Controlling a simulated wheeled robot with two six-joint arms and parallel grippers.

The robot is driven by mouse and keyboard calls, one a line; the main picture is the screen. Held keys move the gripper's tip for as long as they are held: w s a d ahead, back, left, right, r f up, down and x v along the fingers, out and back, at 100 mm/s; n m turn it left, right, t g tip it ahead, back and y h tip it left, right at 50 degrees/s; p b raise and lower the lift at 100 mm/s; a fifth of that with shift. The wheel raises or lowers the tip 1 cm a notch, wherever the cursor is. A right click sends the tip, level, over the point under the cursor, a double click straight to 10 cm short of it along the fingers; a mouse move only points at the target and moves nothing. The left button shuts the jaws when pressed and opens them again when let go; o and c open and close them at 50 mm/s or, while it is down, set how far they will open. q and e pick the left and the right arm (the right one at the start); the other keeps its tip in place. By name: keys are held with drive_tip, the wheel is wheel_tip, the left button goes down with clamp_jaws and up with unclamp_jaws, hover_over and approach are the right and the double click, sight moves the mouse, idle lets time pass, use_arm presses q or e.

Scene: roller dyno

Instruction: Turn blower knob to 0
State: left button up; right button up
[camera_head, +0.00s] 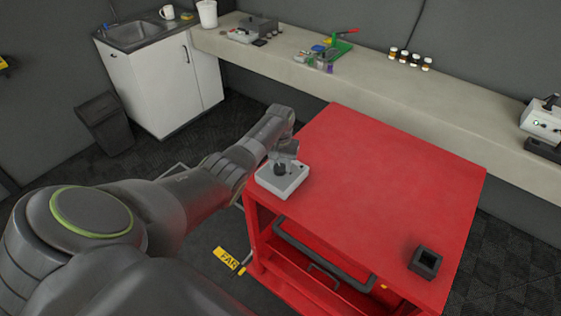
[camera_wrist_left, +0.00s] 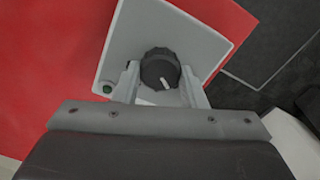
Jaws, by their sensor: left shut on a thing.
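The blower control box (camera_head: 268,181) is a light grey box on the near left corner of the red cart top. Its black round knob (camera_head: 281,169) shows in the head view under my left gripper (camera_head: 284,160). In the left wrist view the knob (camera_wrist_left: 160,68) has a white pointer line aimed to the lower right. My left gripper (camera_wrist_left: 160,85) is shut on the knob, one finger on each side. A small green light (camera_wrist_left: 107,89) is on the box face (camera_wrist_left: 150,25). Scale marks are hidden or too small to read. My right gripper is not in view.
The red cart (camera_head: 390,180) has a mostly bare top, with a small black square holder (camera_head: 425,262) at its near right. A yellow tag (camera_head: 228,260) lies left of the cart. A long bench (camera_head: 380,90) with tools and small bottles runs behind.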

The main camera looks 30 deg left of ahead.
sight(280, 166)
use_arm(q)
drive_tip(key=shift+s+f+n, duration=0.1)
drive_tip(key=shift+n, duration=0.5)
drive_tip(key=o, duration=1)
drive_tip(key=shift+r, duration=0.55)
drive_tip(key=shift+s+r, duration=0.1)
drive_tip(key=shift+r, duration=8.25)
